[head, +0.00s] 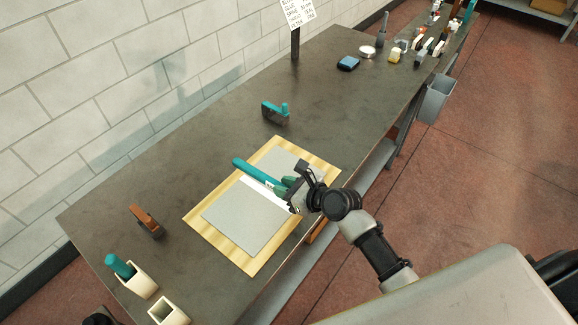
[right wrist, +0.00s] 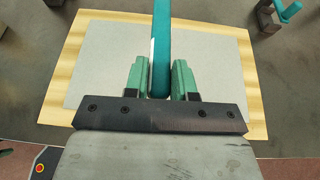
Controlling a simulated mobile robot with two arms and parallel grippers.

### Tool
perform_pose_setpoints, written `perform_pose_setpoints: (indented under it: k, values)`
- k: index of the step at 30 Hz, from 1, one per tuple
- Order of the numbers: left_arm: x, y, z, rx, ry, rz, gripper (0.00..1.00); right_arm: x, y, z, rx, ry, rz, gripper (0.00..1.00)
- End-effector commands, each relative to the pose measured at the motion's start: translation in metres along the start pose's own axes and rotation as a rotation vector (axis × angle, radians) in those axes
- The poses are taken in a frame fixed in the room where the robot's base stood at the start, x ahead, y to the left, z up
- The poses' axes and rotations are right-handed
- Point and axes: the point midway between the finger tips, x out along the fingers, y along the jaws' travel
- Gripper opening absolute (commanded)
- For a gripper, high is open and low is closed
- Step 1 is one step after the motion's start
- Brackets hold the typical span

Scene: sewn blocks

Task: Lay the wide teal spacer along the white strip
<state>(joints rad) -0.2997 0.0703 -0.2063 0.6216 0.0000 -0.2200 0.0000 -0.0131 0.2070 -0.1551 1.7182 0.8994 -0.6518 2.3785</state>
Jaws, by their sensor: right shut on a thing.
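The teal spacer (head: 252,171) is a long bar held over the grey panels on a pale wooden board (head: 212,238). My right gripper (head: 287,187) is shut on its near end. In the right wrist view the spacer (right wrist: 162,40) runs straight away between the green fingers (right wrist: 155,82). The white strip (head: 257,192) lies between the two grey panels, just beside the spacer. Only a thin piece of the strip (right wrist: 152,52) shows left of the spacer in the right wrist view. I cannot tell whether the spacer touches the surface. My left gripper is not clearly visible.
A teal-and-dark block (head: 275,112) stands beyond the board. A brown block (head: 146,221) and two cream holders (head: 140,284) (head: 170,311), one with a teal piece (head: 120,266), stand at lower left. Small items and a blue object (head: 348,64) are at the far end. Bare table surrounds the board.

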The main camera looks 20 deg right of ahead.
Motion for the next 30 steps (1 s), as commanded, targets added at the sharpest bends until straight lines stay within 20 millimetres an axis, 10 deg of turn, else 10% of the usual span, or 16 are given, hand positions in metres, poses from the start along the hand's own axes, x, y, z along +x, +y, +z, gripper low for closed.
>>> perform_pose_setpoints:
  k: [10,30]
  values:
    - [-0.034,-0.01,-0.001,-0.003,-0.003,-0.013,0.56,0.001,-0.015,-0.004,0.013,-0.003,-0.029,0.0]
    - [0.029,-0.009,0.006,-0.002,-0.005,-0.013,0.56,0.021,-0.015,-0.054,0.012,-0.004,-0.03,0.0]
